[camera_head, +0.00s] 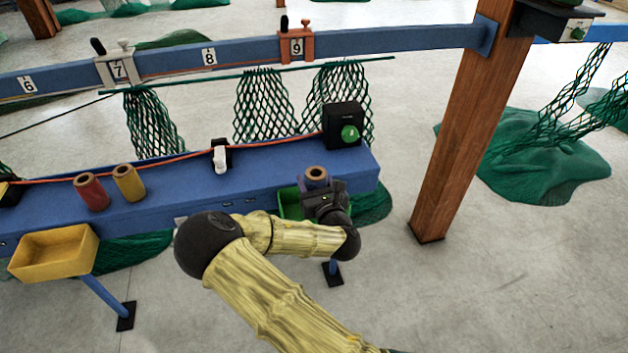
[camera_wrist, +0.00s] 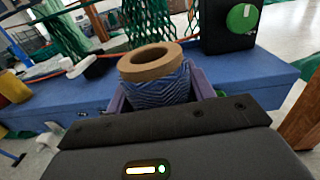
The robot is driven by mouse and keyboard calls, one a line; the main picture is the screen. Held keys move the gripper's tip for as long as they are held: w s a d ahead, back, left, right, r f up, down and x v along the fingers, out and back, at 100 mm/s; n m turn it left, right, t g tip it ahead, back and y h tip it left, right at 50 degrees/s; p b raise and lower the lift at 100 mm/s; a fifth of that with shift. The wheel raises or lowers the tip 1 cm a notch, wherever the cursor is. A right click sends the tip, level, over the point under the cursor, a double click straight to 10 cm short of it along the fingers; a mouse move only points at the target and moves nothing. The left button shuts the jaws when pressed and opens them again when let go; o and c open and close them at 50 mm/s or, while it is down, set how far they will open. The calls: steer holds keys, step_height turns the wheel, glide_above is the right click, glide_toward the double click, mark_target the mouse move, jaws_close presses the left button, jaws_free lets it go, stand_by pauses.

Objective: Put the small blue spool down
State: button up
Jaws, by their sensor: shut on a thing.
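The small blue spool (camera_wrist: 158,86) has a tan cardboard core and blue twine wound round it. It is upright in the wrist view, between the two fingers of my gripper (camera_wrist: 157,98), which is shut on it. In the head view the spool (camera_head: 316,175) shows just above my gripper (camera_head: 318,187), at the front edge of the blue bench (camera_head: 270,165) near its right end. The lower part of the spool is hidden by my gripper. I cannot tell whether the spool touches the bench or the green tray (camera_head: 290,204) below.
A black box with a green button (camera_head: 343,126) stands behind the spool. A red spool (camera_head: 91,192) and a yellow spool (camera_head: 129,183) stand farther left, above a yellow tray (camera_head: 55,252). A wooden post (camera_head: 468,130) rises at right. Bench between is clear.

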steer(key=shift+f+b, duration=0.3)
steer(key=shift+f, duration=0.25)
steer(key=o, duration=1)
steer(key=shift+r, duration=0.1)
steer(key=shift+r+p, duration=0.35)
steer(key=shift+r, duration=0.2)
steer(key=p+v, duration=0.9)
steer(key=v, duration=0.3)
